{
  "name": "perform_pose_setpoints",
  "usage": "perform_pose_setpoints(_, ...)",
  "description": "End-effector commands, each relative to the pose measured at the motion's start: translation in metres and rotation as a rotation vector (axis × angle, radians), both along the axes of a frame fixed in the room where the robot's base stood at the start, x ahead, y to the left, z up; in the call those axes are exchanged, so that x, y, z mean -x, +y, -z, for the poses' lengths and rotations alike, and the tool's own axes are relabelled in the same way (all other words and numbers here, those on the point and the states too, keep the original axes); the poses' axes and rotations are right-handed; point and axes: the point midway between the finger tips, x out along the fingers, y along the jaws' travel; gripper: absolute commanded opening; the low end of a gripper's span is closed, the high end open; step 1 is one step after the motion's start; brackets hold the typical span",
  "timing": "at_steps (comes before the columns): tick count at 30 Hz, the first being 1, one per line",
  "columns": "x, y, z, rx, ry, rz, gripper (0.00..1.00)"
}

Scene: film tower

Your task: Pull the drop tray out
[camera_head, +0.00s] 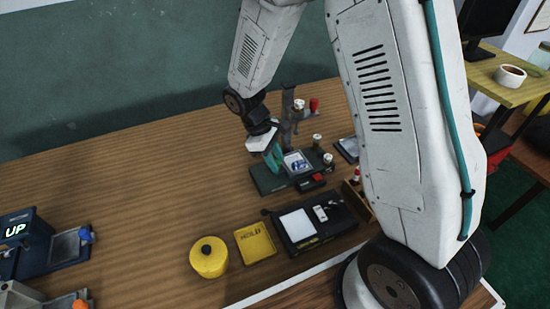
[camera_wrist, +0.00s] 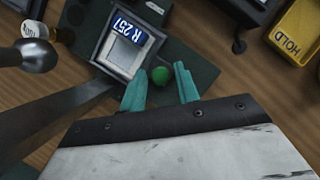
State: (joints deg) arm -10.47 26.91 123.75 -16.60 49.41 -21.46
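A film tower stand on a dark green base (camera_head: 267,183) stands on the wooden table. A grey square tray-like frame (camera_wrist: 98,50) on it carries a white piece with a blue "R 257" label (camera_wrist: 130,33); it also shows in the head view (camera_head: 297,162). A round green knob (camera_wrist: 160,75) sits near the frame's side; I cannot tell for certain that it belongs to the drop tray. My gripper (camera_wrist: 161,88) has its teal fingers apart, one on each side of the knob, with a gap visible. In the head view my gripper (camera_head: 273,157) is low beside the frame.
A metal post (camera_wrist: 55,112) rises close beside my gripper. A yellow HOLD tray (camera_head: 255,243), a yellow round pot (camera_head: 209,257) and a black device (camera_head: 325,224) lie in front. A blue-knobbed unit marked UP (camera_head: 22,243) stands left. The table's left middle is clear.

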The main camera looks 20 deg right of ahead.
Motion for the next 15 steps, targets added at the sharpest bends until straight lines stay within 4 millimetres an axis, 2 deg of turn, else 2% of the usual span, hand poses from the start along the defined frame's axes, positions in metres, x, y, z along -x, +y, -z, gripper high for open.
perform_pose_setpoints(1, 0.000, 0.000, 0.000, 0.000, 0.000, 0.000, 0.16)
perform_pose_setpoints(3, 0.000, 0.000, 0.000, 0.000, 0.000, 0.000, 0.00)
perform_pose_setpoints(8, 0.000, 0.003, 0.000, 0.000, -0.001, -0.001, 0.00)
perform_pose_setpoints(11, -0.001, 0.018, 0.000, -0.001, -0.002, -0.006, 0.00)
perform_pose_setpoints(15, -0.001, 0.051, -0.001, -0.001, -0.002, -0.007, 0.00)
